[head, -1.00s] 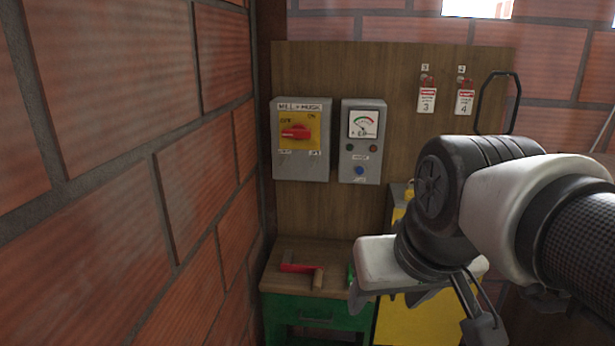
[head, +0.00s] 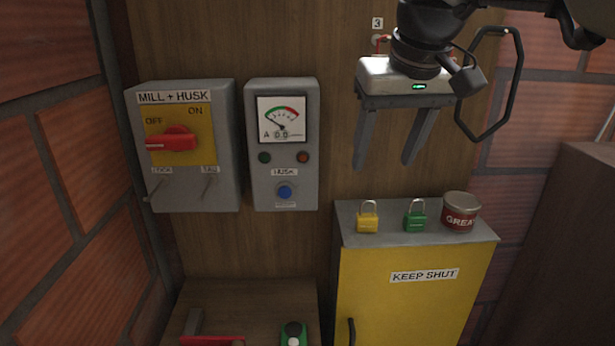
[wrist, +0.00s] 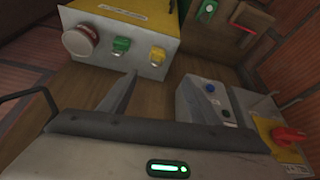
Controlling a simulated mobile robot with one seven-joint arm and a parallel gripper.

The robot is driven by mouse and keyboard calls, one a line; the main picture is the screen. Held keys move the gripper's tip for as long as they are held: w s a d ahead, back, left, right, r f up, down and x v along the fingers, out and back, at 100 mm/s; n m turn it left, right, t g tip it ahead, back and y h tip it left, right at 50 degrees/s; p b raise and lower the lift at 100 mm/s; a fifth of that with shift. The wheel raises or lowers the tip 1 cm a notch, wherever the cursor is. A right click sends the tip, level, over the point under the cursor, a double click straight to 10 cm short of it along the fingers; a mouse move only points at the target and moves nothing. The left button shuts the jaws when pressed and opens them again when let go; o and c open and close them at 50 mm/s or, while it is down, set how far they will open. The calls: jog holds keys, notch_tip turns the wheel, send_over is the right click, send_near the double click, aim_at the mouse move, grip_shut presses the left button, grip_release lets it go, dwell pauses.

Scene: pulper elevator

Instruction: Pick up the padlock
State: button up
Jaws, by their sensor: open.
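Two padlocks stand on top of the yellow cabinet in the head view: a yellow padlock (head: 368,222) on the left and a green padlock (head: 415,220) to its right. Both have their shackles up. In the wrist view the yellow padlock (wrist: 157,56) and the green padlock (wrist: 121,46) show beyond my fingers. My gripper (head: 385,166) is open and empty, fingers pointing down. It hangs above the cabinet top, apart from both padlocks. It also shows in the wrist view (wrist: 150,92).
A grease can (head: 461,212) stands right of the green padlock on the yellow cabinet (head: 400,290). A switch box (head: 185,190) and a meter box (head: 283,190) are on the board at left. A black loop handle (head: 515,85) is near my gripper. A wooden bench top (head: 250,300) is below.

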jog(key=w, duration=0.1)
jog(key=b, duration=0.2)
send_over(368, 216)
jog(key=s, duration=0.1)
jog(key=f, duration=1.1)
jog(key=shift+s+a, duration=0.1)
jog(key=shift+s, duration=0.1)
jog(key=shift+s+x, duration=0.2)
jog(key=shift+x, duration=1.15)
jog(key=shift+s+x, duration=0.15)
jog(key=shift+x, duration=1.2)
jog(key=shift+f, duration=0.1)
grip_shut()
notch_tip(368, 216, up, 10)
jog(key=p, duration=0.1)
